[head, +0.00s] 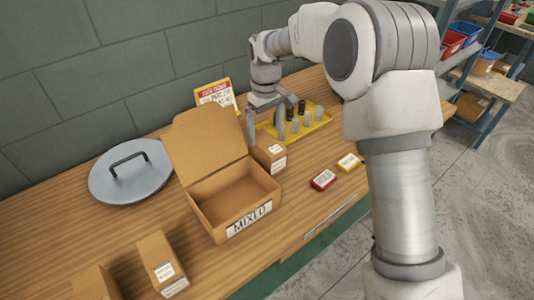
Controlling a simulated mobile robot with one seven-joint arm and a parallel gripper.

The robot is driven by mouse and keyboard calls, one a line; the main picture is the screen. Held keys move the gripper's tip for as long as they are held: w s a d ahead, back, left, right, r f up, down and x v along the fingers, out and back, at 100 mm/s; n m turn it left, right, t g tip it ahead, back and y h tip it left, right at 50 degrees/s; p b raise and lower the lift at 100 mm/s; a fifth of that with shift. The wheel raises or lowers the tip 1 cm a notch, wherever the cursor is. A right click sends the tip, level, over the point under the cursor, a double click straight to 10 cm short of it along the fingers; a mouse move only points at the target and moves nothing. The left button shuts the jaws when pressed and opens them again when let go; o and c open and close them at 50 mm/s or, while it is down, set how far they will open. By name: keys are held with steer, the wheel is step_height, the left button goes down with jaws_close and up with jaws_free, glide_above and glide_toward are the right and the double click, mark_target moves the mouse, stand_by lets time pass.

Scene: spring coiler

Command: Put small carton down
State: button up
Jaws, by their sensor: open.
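A small brown carton (265,155) with a white label stands upright on the wooden table, just right of the open box. My gripper (268,122) is right above and behind this carton, with its fingers pointing down. It is open. One finger shows near the carton's top left edge; whether it touches the carton I cannot tell. Two more small cartons stand at the front left, one with white labels (160,262) and one cut off by the picture's lower edge (95,284).
An open cardboard box (207,213) labelled MIXED looks empty. A grey round lid (131,170) lies at left. A yellow tray (322,122) with several small cylinders is behind my gripper. A sign (215,94) stands at the back.

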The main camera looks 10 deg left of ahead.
step_height(320, 180, down, 10)
steer(key=shift+s+d+r, duration=0.1)
steer(key=shift+d+r, duration=0.05)
steer(key=shift+r, duration=0.1)
steer(key=shift+r, duration=0.1)
jaws_close()
stand_by(0.5)
